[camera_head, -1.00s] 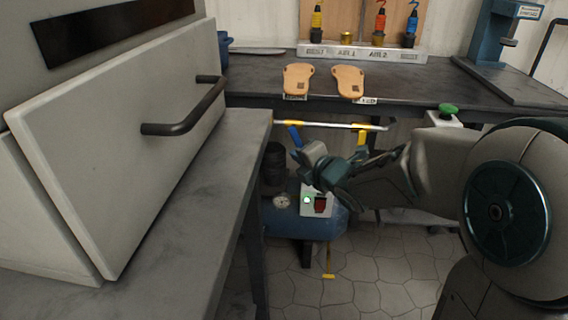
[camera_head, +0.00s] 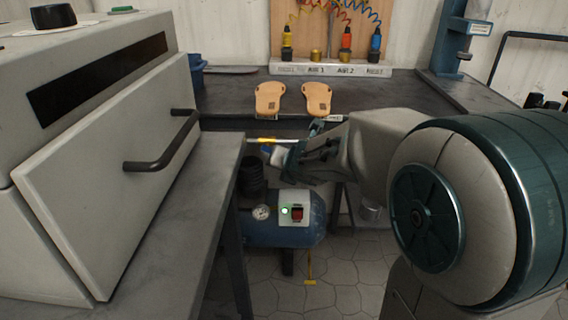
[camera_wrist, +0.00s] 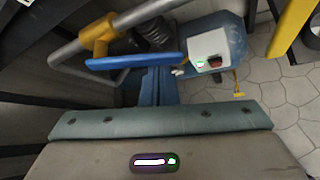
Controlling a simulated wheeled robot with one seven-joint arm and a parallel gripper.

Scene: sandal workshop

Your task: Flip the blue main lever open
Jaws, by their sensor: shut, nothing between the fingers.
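The blue main lever (camera_wrist: 130,60) shows in the wrist view as a flat bar with its left end near a yellow valve body (camera_wrist: 98,38) on a grey pipe (camera_wrist: 145,17). It lies at a slant to the pipe. My gripper (camera_wrist: 158,72) is shut and empty. Its blue fingertips appear at or just under the middle of the lever; I cannot tell whether they touch it. In the head view my gripper (camera_head: 280,156) is beside the pipe below the bench edge, and the arm hides most of the lever area.
A blue compressor (camera_head: 270,228) with a green light stands on the floor below. A yellow lever (camera_wrist: 292,30) is at the upper right of the wrist view. The workbench (camera_head: 235,95) with two sandal soles is above, and a grey press machine (camera_head: 110,170) is at left.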

